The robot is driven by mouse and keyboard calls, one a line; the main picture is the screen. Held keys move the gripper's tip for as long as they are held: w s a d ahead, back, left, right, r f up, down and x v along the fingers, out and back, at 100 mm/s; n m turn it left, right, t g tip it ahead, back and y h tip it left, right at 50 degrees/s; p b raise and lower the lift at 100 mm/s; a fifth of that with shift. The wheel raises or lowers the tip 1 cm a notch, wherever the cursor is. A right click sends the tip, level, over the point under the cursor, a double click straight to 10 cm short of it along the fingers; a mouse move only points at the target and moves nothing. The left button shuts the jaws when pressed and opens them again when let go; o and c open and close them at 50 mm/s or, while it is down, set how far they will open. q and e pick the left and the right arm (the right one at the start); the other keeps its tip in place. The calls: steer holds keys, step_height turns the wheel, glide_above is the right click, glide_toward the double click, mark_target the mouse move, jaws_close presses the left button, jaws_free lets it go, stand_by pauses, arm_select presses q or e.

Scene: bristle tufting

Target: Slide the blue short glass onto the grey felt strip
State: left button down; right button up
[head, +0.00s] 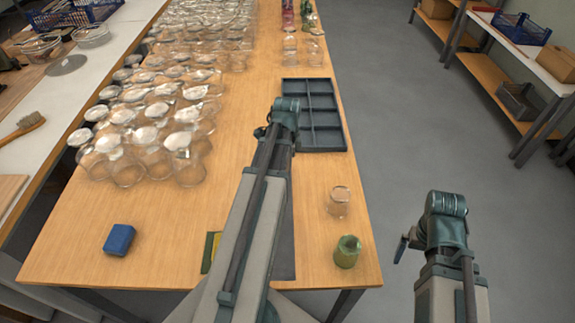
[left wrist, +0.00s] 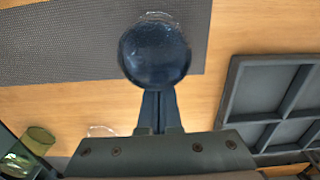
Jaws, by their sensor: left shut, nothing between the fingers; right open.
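The blue short glass (left wrist: 154,55) is dark and round in the left wrist view. It overlaps the near edge of the grey felt strip (left wrist: 60,45); how much of its base is on the felt I cannot tell. My left gripper (left wrist: 158,95) is shut with nothing between its fingers, and its tips are right at the glass's near side; contact is unclear. In the head view the strip (head: 285,240) is mostly behind my left arm, which also hides the blue glass. My right gripper (head: 401,247) is open, off the table's right side above the floor.
A dark divided tray (head: 313,115) lies beyond my left arm. A clear glass (head: 339,202) and a green glass (head: 347,252) stand near the table's right edge. Many clear jars (head: 150,120) crowd the left. A blue block (head: 119,240) lies front left, with bare table around it.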

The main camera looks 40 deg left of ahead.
arm_select(q)
steer(key=shift+w+d, duration=1.2)
steer(key=shift+d, duration=0.2)
step_height(320, 180, up, 10)
steer(key=p, duration=1)
arm_select(e)
step_height(320, 180, up, 10)
arm_select(q)
steer(key=shift+d, duration=0.1)
arm_select(e)
steer(key=shift+d, duration=0.1)
